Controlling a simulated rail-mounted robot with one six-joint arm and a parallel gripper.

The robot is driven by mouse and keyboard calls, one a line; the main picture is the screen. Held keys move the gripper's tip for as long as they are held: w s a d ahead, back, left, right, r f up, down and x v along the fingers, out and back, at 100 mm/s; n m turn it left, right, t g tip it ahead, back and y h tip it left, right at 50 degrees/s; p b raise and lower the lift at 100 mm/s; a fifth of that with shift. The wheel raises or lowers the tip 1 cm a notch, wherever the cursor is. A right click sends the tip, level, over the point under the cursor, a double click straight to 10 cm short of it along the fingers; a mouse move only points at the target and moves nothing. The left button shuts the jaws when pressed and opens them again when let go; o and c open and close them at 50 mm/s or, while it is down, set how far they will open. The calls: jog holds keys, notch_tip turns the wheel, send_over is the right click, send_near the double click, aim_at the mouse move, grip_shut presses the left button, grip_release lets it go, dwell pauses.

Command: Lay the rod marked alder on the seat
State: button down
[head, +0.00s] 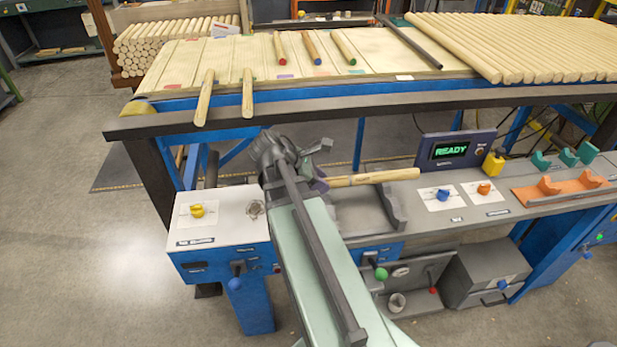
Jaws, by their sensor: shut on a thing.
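My gripper (318,178) is shut on a pale wooden rod (375,178), gripped near its left end. The rod points right and lies nearly level in the picture, with a small dark mark on its side too small to read. Below and around it is a grey seat (364,213) with a notched upright at its right end. I cannot tell whether the rod touches the seat or hangs above it. My arm hides the seat's left part and the rod's left end.
Rods with red (281,50), blue (312,48) and green (344,47) ends lie on the slatted table, and two plain rods overhang its front rail (330,113). A READY display (455,150), yellow knob (197,211), blue knob (443,195) and orange cradle (562,190) stand along the bench.

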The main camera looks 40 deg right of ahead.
aim_at(329, 205)
jog(key=shift+d+f+b, duration=0.15)
jog(key=shift+f+b, duration=0.2)
notch_tip(329, 205, down, 5)
jog(key=b, duration=0.5)
jog(key=shift+f, duration=0.1)
jog(key=shift+s+a, duration=0.1)
jog(key=shift+a, duration=0.1)
jog(key=c, duration=0.9)
grip_release()
jog(key=shift+f, duration=0.1)
